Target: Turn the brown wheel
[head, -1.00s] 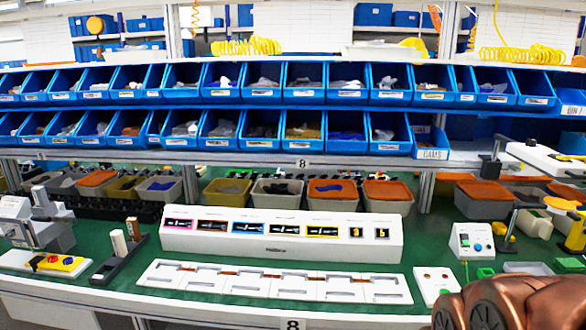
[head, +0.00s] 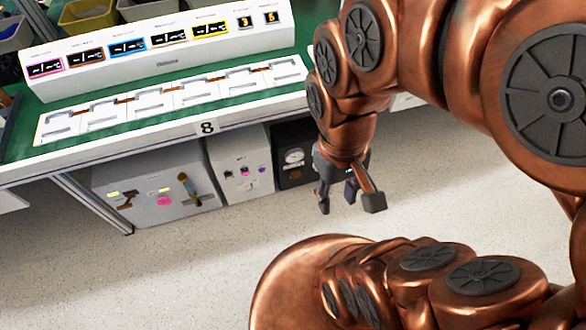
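My gripper (head: 349,203) hangs at the end of my copper-coloured arm, over the pale floor in front of the bench. Its fingers are spread, with nothing seen between them. A grey box (head: 150,193) stands under the bench at the left, apart from my gripper. On its front are a small brown part (head: 128,199), a pink round knob (head: 164,201) and an upright tan-brown handle (head: 189,186). I cannot tell whether either brown part is the brown wheel; no clear wheel shape shows.
A white box (head: 240,172) with small dark, pink and purple knobs and a dark box (head: 294,158) with a round gauge stand beside the grey box. The white bench edge (head: 100,153) overhangs them. The floor (head: 170,265) in front is clear.

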